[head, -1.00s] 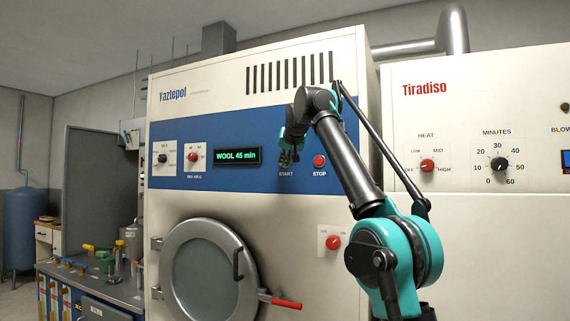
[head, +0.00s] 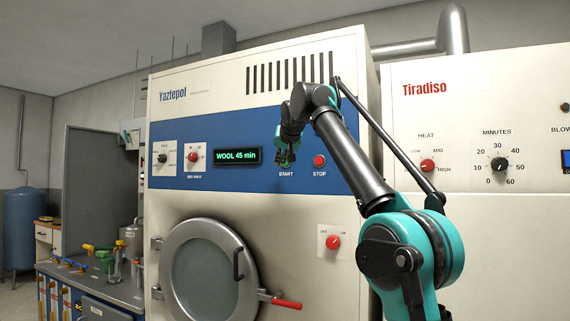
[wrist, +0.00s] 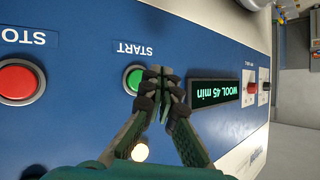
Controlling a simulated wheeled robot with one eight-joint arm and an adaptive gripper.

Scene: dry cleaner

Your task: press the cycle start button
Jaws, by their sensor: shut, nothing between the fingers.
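The green start button (wrist: 133,78) sits under the START label in the wrist view, on the blue panel (head: 232,125) of the Yaztepol machine. My gripper (wrist: 161,74) is shut and empty. Its fingertips overlap the button's right edge in the wrist view; I cannot tell whether they touch it. In the head view my gripper (head: 287,158) is in front of the button, just above the START label, and mostly hides it. The display (head: 237,155) is lit and reads "WOOL 45 min".
The red stop button (head: 319,161) is close to the right of START in the head view. A red-pointer knob (head: 333,242) and the round door (head: 208,270) with its red-tipped handle (head: 287,304) are lower down. The Tiradiso machine (head: 480,120) stands at right.

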